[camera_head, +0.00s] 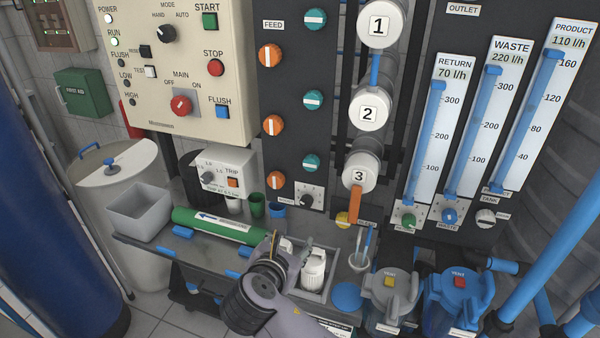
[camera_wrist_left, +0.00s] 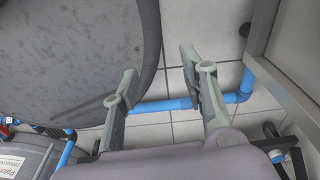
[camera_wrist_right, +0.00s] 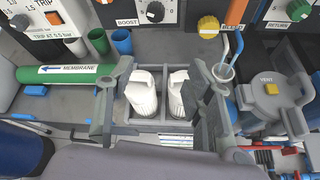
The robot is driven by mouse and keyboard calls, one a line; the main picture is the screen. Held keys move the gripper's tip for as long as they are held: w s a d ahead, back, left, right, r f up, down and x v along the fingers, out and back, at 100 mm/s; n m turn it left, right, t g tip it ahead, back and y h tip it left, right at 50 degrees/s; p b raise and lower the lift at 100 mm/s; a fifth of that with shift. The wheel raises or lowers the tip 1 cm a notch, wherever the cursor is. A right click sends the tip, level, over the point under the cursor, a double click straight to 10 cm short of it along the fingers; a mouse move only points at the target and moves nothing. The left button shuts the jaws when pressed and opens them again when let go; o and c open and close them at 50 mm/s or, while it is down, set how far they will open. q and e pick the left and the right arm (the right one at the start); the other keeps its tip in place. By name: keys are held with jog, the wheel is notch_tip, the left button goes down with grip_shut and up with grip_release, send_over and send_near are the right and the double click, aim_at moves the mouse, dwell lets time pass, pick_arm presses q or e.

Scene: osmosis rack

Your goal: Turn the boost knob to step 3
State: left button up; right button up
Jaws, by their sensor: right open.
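The boost knob (camera_head: 306,200) is a small black knob on a white plate low on the dark panel. It also shows at the top edge of the right wrist view (camera_wrist_right: 155,12), with a BOOST label to its left and a number dial around it. Its exact step is too small to read. My right gripper (camera_head: 290,248) is open and apart from the knob, below it over the bench. In the right wrist view its fingers (camera_wrist_right: 161,66) stand either side of two white cartridges. My left gripper (camera_wrist_left: 158,64) is open and empty above the tiled floor.
A green membrane tube (camera_head: 220,225) lies on the bench left of my right gripper. White cartridges (camera_head: 313,267) stand in a grey tray. Cups (camera_head: 257,205), an orange-handled valve (camera_head: 355,203) and a cup of blue tools (camera_head: 360,257) flank the knob's area. Vent-labelled housings (camera_head: 460,298) stand right.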

notch_tip(320, 180, up, 2)
jog(key=w+n, duration=0.1)
jog(key=w, duration=0.1)
send_near(305, 204)
jog(key=shift+t, duration=0.3)
jog(key=x, duration=0.9)
jog(key=shift+f, duration=0.15)
jog(key=shift+c, duration=0.4)
grip_shut()
